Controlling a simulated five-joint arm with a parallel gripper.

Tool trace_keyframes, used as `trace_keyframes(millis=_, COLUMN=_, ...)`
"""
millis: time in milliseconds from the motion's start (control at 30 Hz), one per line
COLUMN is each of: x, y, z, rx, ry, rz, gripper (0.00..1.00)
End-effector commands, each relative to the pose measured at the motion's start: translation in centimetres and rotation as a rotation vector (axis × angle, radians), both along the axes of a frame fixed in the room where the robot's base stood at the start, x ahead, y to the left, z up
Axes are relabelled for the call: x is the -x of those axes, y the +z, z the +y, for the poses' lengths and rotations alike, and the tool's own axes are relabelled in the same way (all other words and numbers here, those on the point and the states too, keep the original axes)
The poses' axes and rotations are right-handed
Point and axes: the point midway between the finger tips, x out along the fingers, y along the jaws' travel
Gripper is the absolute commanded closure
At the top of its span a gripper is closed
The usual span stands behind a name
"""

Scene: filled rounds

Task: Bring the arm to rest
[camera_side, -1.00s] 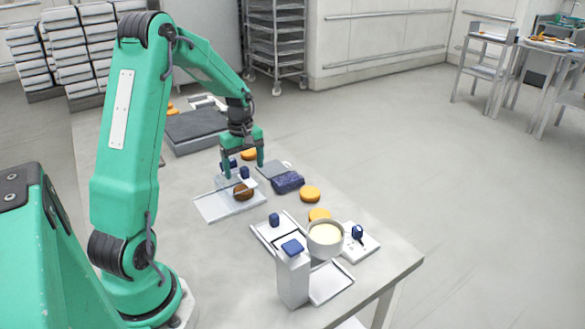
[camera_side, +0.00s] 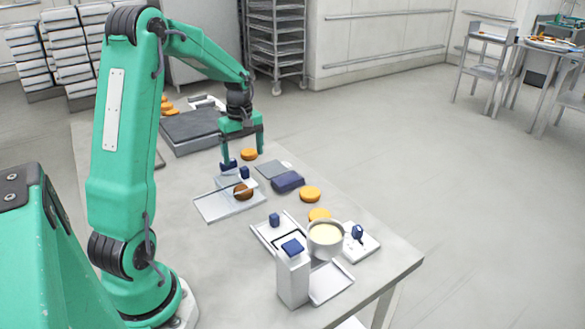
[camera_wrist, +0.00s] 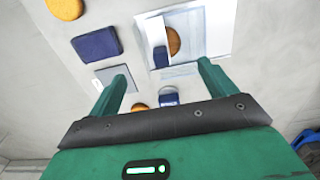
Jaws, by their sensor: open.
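My gripper (camera_side: 242,151) is open and empty above the table (camera_side: 185,185), over the far end of the work area. Its two fingers stand apart in the wrist view (camera_wrist: 165,85) with nothing between them. My green arm reaches out over the table from the left. Below and in front of the gripper, a brown round (camera_side: 243,190) sits on a clear and white tray station (camera_side: 215,208) with dark blue blocks. The same brown round shows in the wrist view (camera_wrist: 174,43).
Orange rounds (camera_side: 310,194) lie on the table. A dark blue cloth-like block (camera_side: 287,182) lies beside a grey plate (camera_side: 268,169). A bowl with pale filling (camera_side: 325,238) and a white dispenser-like post (camera_side: 292,275) stand near the front. A dark grey slab (camera_side: 190,130) lies at the back.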

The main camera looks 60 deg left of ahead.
Motion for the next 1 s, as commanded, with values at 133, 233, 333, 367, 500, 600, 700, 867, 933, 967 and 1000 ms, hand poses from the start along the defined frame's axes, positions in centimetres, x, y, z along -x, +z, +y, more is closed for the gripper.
trace_keyframes(millis=133, x=-0.1, y=0.5, z=-0.5, rx=-0.005, ry=-0.023, rz=-0.007, gripper=0.16)
trace_keyframes(millis=233, x=-0.1, y=1.3, z=-1.5, rx=-0.013, ry=-0.066, rz=-0.018, gripper=0.16)
trace_keyframes(millis=333, x=-0.2, y=2.5, z=-3.0, rx=-0.027, ry=-0.134, rz=-0.035, gripper=0.16)
trace_keyframes(millis=367, x=-0.1, y=2.9, z=-3.5, rx=-0.032, ry=-0.16, rz=-0.042, gripper=0.16)
trace_keyframes(millis=500, x=0.2, y=5.1, z=-6.5, rx=-0.06, ry=-0.298, rz=-0.076, gripper=0.16)
trace_keyframes(millis=600, x=0.6, y=6.6, z=-8.7, rx=-0.083, ry=-0.406, rz=-0.103, gripper=0.16)
trace_keyframes(millis=700, x=1.3, y=7.9, z=-11.0, rx=-0.106, ry=-0.516, rz=-0.13, gripper=0.16)
trace_keyframes(millis=867, x=2.7, y=9.7, z=-14.3, rx=-0.146, ry=-0.69, rz=-0.172, gripper=0.16)
trace_keyframes(millis=933, x=3.4, y=10.3, z=-15.7, rx=-0.163, ry=-0.765, rz=-0.191, gripper=0.16)
trace_keyframes(millis=967, x=3.7, y=10.5, z=-16.3, rx=-0.17, ry=-0.797, rz=-0.198, gripper=0.16)
trace_keyframes(millis=1000, x=4.2, y=10.8, z=-17.1, rx=-0.181, ry=-0.84, rz=-0.209, gripper=0.16)
